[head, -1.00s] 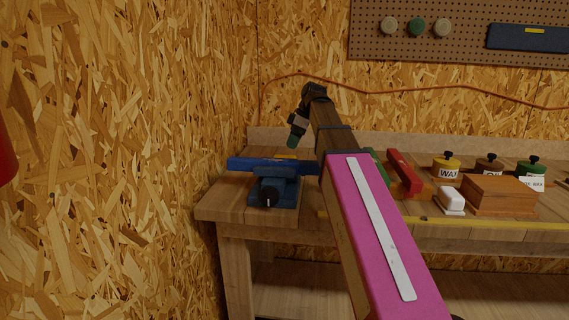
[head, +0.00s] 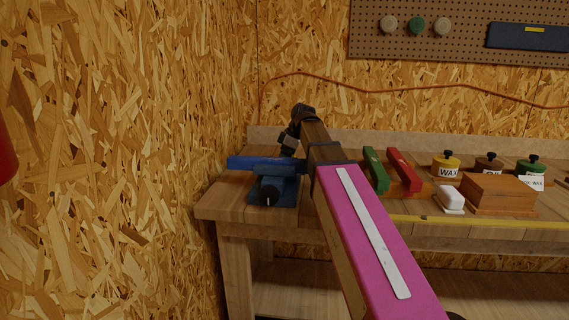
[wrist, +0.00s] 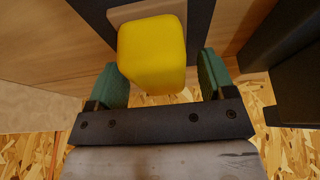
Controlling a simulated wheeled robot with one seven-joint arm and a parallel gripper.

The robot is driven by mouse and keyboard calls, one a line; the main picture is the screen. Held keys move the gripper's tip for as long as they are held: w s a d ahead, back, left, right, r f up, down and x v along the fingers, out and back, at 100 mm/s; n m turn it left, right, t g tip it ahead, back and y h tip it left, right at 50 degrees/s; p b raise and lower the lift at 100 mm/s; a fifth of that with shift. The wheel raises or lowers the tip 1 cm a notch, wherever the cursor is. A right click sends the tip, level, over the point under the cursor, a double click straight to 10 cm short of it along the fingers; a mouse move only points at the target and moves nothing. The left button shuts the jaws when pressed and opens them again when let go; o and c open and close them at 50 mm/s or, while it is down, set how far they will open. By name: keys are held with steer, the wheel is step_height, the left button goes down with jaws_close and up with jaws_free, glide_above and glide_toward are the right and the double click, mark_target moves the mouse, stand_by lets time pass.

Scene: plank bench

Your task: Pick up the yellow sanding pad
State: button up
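The yellow sanding pad (wrist: 152,52) shows large in the wrist view, next to a piece of pale wood. My gripper (wrist: 160,72) is open, with one green finger on each side of the pad's near end. A gap shows between the pad and the right finger; the left finger is very close to the pad, and I cannot tell whether it touches. In the head view my gripper (head: 287,149) is low over the blue vise (head: 246,162) at the bench's left end. The pad is hidden there.
Green (head: 375,170) and red (head: 403,170) long-handled tools lie right of my arm. A chipboard wall (head: 120,160) stands close on the left.

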steer(key=c, duration=0.9)
steer(key=shift+o, duration=0.2)
step_height(320, 180, up, 10)
